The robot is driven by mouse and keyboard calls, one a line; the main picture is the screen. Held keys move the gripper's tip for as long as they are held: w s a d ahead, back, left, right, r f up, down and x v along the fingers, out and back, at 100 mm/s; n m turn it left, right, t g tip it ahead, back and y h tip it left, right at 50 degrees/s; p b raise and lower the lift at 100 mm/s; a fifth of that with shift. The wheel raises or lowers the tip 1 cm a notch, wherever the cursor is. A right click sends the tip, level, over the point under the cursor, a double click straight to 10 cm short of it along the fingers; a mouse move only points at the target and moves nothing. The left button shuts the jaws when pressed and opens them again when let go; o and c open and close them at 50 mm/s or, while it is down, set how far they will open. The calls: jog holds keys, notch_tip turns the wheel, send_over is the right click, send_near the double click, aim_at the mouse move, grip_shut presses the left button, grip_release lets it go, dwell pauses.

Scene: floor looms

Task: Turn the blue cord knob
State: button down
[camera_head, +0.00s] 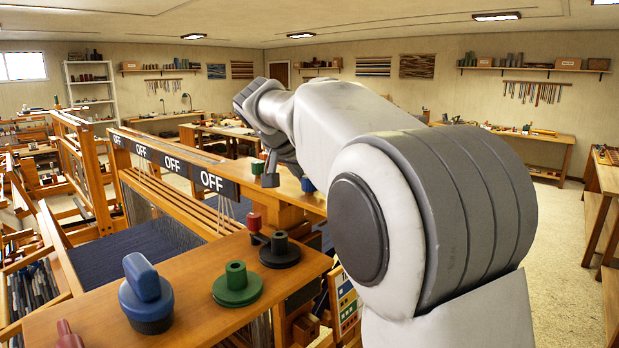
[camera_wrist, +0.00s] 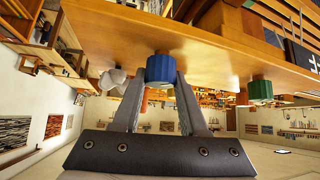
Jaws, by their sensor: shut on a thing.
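The blue cord knob (camera_wrist: 160,68) is a small ribbed blue cylinder on the wooden beam. It sits between the two fingers of my gripper (camera_wrist: 161,80) in the wrist view, and the fingers are shut on its sides. In the head view only a bit of the blue knob (camera_head: 307,184) shows beside my arm. A dark finger of my gripper (camera_head: 270,176) shows just left of it. The rest of the gripper is mostly hidden by my arm.
A green knob (camera_head: 257,167) is on the same beam, left of the blue one; it also shows in the wrist view (camera_wrist: 260,91). Black "OFF" signs (camera_head: 211,181) line the beam. The near bench (camera_head: 205,318) bears a large blue knob (camera_head: 147,295), a green one (camera_head: 237,284) and a black one (camera_head: 280,251).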

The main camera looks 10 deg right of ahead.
jog(key=shift+c, duration=2.2)
grip_release()
jog(key=v, duration=1.7)
jog(key=shift+a+r, duration=0.15)
jog(key=shift+s, duration=0.15)
jog(key=s+d+f+n+y, duration=0.2)
jog(key=s+d+f+n, duration=0.2)
jog(key=s+f, duration=0.9)
jog(key=s+d+f+n+g+y, duration=0.1)
jog(key=s+d+f+n+y, duration=0.2)
jog(key=s+f, duration=0.9)
notch_tip(320, 180, down, 2)
jog(key=shift+s+d+f+n+y, duration=0.1)
jog(key=shift+s+d+n+y, duration=0.2)
jog(key=shift+s+d+n, duration=0.15)
